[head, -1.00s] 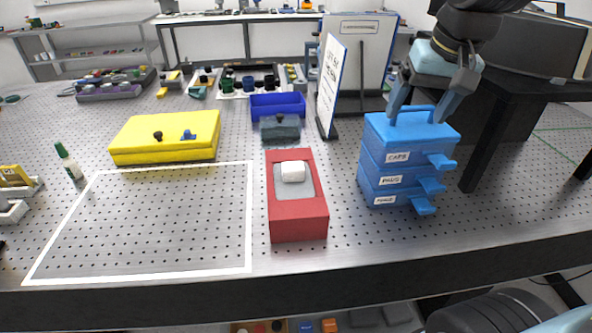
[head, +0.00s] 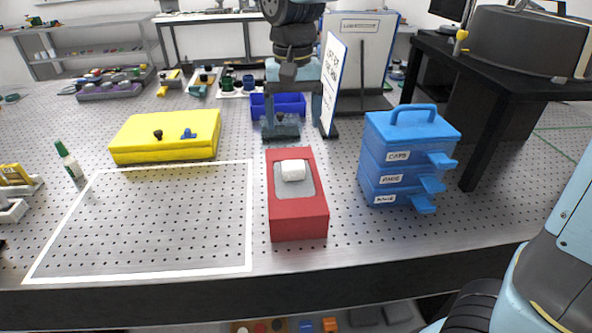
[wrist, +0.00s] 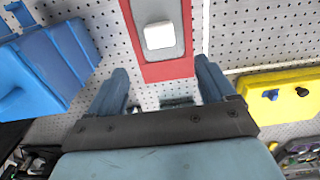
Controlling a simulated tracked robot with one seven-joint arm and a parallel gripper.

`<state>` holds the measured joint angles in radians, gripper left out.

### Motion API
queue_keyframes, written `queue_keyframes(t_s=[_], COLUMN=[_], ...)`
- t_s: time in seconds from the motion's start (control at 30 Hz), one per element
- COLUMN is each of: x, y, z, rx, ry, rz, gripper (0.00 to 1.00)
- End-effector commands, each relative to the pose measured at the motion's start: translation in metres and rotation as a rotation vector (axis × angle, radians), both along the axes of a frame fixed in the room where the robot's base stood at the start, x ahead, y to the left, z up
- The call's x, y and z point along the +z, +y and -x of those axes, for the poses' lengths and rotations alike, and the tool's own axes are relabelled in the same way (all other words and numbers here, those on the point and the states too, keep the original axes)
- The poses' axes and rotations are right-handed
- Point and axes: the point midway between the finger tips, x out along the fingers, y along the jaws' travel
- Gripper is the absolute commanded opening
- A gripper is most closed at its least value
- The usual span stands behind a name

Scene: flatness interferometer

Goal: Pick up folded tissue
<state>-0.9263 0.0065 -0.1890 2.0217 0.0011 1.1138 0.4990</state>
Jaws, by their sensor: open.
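The folded tissue, a small white block (head: 293,170), sits on the grey inset panel on top of a red box (head: 299,219). In the wrist view the tissue (wrist: 158,36) lies ahead of the fingers, near the top of the picture. My gripper (head: 292,122) is open and empty, with its fingers pointing down. It hangs above and behind the red box in the head view, apart from the tissue. Its two fingers (wrist: 161,76) also show in the wrist view, spread apart near the end of the red box.
A blue drawer unit (head: 410,150) with a handle stands right of the red box. A white sign (head: 332,85) stands close to my gripper's right. A blue bin (head: 300,103) is behind it. A yellow case (head: 165,136) lies left. The white-outlined area (head: 150,220) is clear.

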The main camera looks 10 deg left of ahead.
Motion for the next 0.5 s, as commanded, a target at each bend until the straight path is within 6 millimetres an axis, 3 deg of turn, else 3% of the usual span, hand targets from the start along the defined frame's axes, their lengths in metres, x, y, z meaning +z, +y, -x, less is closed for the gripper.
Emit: queue_keyframes(t_s=[0.3,0.5], x=[-0.054,-0.068], y=[-0.001,-0.001], z=[0.001,0.000], rx=[-0.001,-0.002], ry=[0.003,0.001], rz=[0.002,0.000], gripper=[0.83,0.83])
